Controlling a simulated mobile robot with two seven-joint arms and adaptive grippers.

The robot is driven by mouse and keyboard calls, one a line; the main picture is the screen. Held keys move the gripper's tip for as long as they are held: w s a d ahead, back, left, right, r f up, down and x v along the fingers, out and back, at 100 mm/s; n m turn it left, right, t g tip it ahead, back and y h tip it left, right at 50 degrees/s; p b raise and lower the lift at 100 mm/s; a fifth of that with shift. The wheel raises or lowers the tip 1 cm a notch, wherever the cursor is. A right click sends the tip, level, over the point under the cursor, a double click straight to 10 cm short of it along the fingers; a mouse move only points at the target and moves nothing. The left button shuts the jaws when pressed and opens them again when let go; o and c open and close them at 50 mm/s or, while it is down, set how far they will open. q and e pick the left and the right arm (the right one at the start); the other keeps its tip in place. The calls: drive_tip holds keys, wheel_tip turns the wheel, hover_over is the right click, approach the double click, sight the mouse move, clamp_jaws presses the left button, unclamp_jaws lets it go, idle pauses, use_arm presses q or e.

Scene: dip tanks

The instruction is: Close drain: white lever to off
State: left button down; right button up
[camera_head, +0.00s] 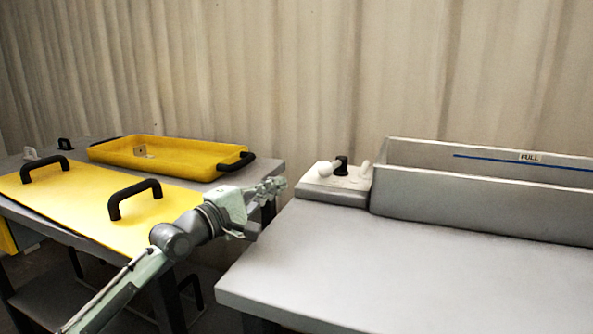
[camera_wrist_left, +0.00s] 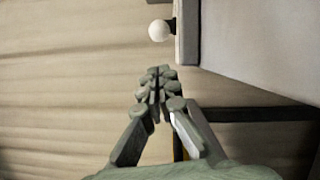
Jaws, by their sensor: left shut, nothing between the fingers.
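A white lever with a round knob (camera_head: 326,169) sits beside a black post (camera_head: 342,165) on a small pale box (camera_head: 338,185), at the left end of the tank (camera_head: 480,205). In the left wrist view a white ball knob (camera_wrist_left: 159,31) on a black stem sticks out from a grey edge. My left gripper (camera_head: 277,186) is shut and empty, to the left of the box and apart from the lever. Its fingertips (camera_wrist_left: 157,75) point towards the white knob in the wrist view, with a gap between. My right gripper is not in view.
A second pale upright piece (camera_head: 366,169) stands by the tank's wall. The grey tabletop (camera_head: 400,265) in front is clear. To the left, a yellow lid (camera_head: 85,205) with black handles and a yellow tray (camera_head: 180,152) lie on another table. A pale corrugated wall stands behind.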

sight(305, 184)
use_arm(q)
drive_tip(key=x, duration=0.9)
drive_tip(key=shift+d+f+b, duration=0.15)
drive_tip(key=shift+f+b, duration=0.15)
drive_tip(key=shift+f, duration=0.1)
drive_tip(key=shift+w+d, duration=0.25)
drive_tip(key=shift+w, duration=0.05)
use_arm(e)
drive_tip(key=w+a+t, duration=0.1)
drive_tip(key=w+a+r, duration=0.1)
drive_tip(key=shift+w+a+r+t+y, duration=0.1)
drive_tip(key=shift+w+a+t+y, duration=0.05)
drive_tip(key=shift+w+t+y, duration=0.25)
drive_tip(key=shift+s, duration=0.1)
